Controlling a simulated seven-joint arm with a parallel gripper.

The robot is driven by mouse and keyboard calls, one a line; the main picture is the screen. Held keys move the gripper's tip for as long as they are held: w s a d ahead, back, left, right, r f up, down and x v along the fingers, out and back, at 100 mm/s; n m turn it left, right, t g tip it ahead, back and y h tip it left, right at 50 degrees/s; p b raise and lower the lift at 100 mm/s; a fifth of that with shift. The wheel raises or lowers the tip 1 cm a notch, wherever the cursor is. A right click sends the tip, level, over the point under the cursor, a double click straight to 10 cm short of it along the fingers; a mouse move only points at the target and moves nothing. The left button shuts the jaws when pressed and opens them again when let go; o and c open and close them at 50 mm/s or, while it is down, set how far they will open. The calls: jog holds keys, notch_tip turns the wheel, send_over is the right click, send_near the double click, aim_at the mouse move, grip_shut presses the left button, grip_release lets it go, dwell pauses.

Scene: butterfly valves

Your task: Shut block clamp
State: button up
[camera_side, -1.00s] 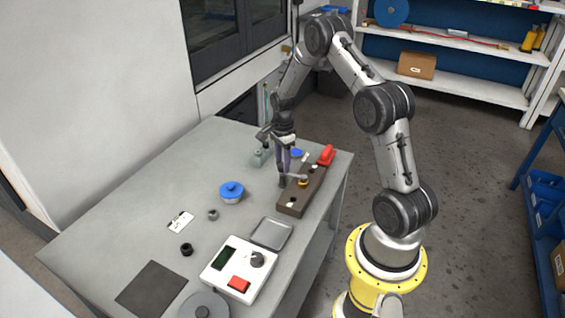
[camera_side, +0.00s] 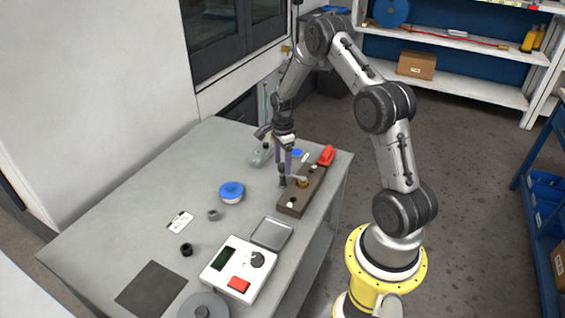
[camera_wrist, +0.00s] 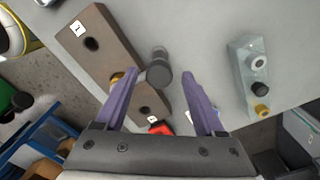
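A long brown block (camera_side: 292,207) lies near the table's right edge and carries a brass fitting (camera_side: 303,183). In the wrist view the brown block (camera_wrist: 102,45) shows dark holes and small white labels. A dark grey cylindrical knob (camera_wrist: 158,74) stands beside the block, close to the brass fitting (camera_wrist: 117,79). My gripper (camera_side: 285,180) points down at the block's left side. In the wrist view my gripper's purple fingers (camera_wrist: 160,82) are apart, with the knob between their tips and a gap visible on the right. I cannot tell if the left finger touches it.
A grey-green block (camera_side: 261,155) with a black knob stands beyond my gripper. A blue-lidded pot (camera_side: 231,192), a grey tray (camera_side: 272,233) and a white control box (camera_side: 239,267) sit nearer. Table left of the pot is mostly clear.

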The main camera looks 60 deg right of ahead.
aim_at(283, 165)
notch_tip(283, 165, up, 14)
dwell(0.8)
jog(key=shift+a+f, duration=0.1)
